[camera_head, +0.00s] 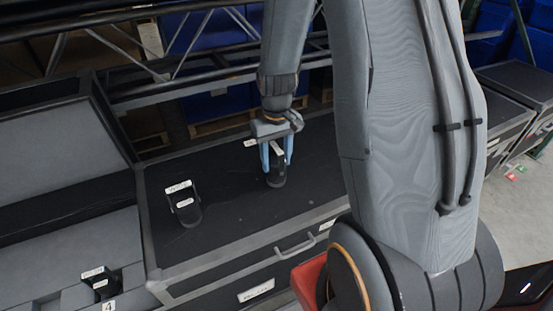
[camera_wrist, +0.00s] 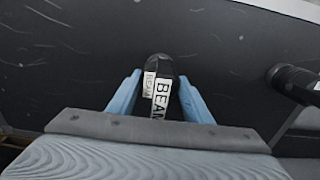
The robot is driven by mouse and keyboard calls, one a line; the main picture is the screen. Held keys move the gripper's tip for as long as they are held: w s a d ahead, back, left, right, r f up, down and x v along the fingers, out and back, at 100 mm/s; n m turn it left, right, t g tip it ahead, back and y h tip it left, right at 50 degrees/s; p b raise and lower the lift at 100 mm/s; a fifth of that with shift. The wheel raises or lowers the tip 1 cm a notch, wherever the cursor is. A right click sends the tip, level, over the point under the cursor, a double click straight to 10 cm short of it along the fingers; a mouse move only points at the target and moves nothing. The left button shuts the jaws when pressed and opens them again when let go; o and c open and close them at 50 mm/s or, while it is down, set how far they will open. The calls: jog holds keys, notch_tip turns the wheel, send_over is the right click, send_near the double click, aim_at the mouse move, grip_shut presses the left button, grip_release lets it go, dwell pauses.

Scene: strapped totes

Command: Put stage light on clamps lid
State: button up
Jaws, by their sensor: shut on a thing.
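My gripper (camera_head: 277,157) has its two blue fingers shut on a black stage light (camera_head: 277,178) over the dark case lid (camera_head: 235,215). The light is upright, and its bottom is at or very close to the lid; I cannot tell whether it rests there. In the wrist view, the light (camera_wrist: 161,72) shows white "BEAM" labels between the fingers (camera_wrist: 160,95). A second black light with white labels (camera_head: 184,205) stands on the same lid, to the left. It also shows at the right edge of the wrist view (camera_wrist: 292,84).
A third labelled light (camera_head: 101,284) sits in a grey foam insert (camera_head: 60,270) at lower left, by a "4" tag. An open grey case lid (camera_head: 55,120) rises at left. Metal truss (camera_head: 150,70) runs behind. Lid space between the two standing lights is clear.

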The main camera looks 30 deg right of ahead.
jog(key=shift+f, duration=0.2)
jog(key=o, duration=1.6)
